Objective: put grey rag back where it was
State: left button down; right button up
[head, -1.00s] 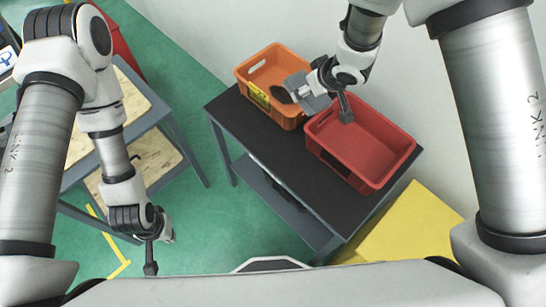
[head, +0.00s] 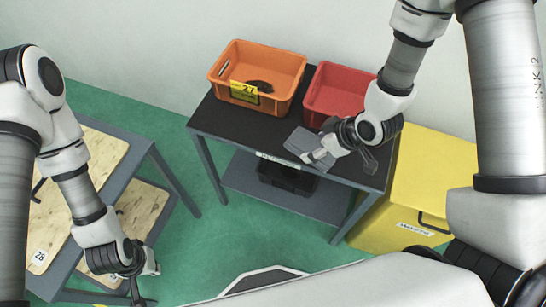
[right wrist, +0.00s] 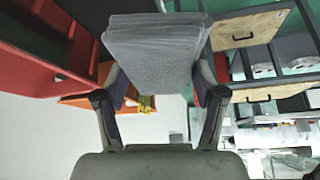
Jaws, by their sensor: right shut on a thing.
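The grey rag (head: 303,143) is a folded, flat piece. My right gripper (head: 322,148) is shut on it, by the front edge of the black-topped table (head: 231,120), in front of the red bin. I cannot tell whether the rag touches the table top. In the right wrist view the rag (right wrist: 155,50) sits between the two fingers of my right gripper (right wrist: 158,84), its layered edge showing. My left gripper (head: 137,285) is low at the left, away from the rag; its fingers are too unclear to judge.
An orange bin (head: 285,70) with label 27 and a dark thing (head: 260,87) inside stands beside the red bin (head: 340,88) on the table. A black crate (head: 287,176) sits on the lower shelf. A yellow box (head: 433,165) stands at right, a wood-topped bench (head: 95,160) at left.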

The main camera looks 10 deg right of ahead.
pick_arm(q)
notch_tip(320, 180, down, 5)
jog(key=b, duration=0.3)
pick_arm(e)
jog(key=s+a+f+n+g+y, duration=0.1)
jog(key=s+f+n, duration=0.2)
jog(key=s+f, duration=0.25)
jog(key=p, duration=0.5)
send_over(281, 144)
jog(key=s+d, duration=0.2)
jog(key=shift+w+a+f, duration=0.15)
jog(key=shift+a+f, duration=0.05)
jog(key=shift+f, duration=0.05)
jog(key=f, duration=0.3)
jog(key=shift+w+a+f+p, duration=0.1)
jog(key=shift+w+f+p, duration=0.15)
jog(key=shift+f+p, duration=0.05)
jog(key=shift+f, duration=0.3)
pick_arm(q)
jog(key=r, duration=0.5)
jog(key=shift+w+a+r, duration=0.1)
jog(key=shift+a+r, duration=0.25)
jog(key=shift+r, duration=0.05)
pick_arm(e)
jog(key=o, duration=1)
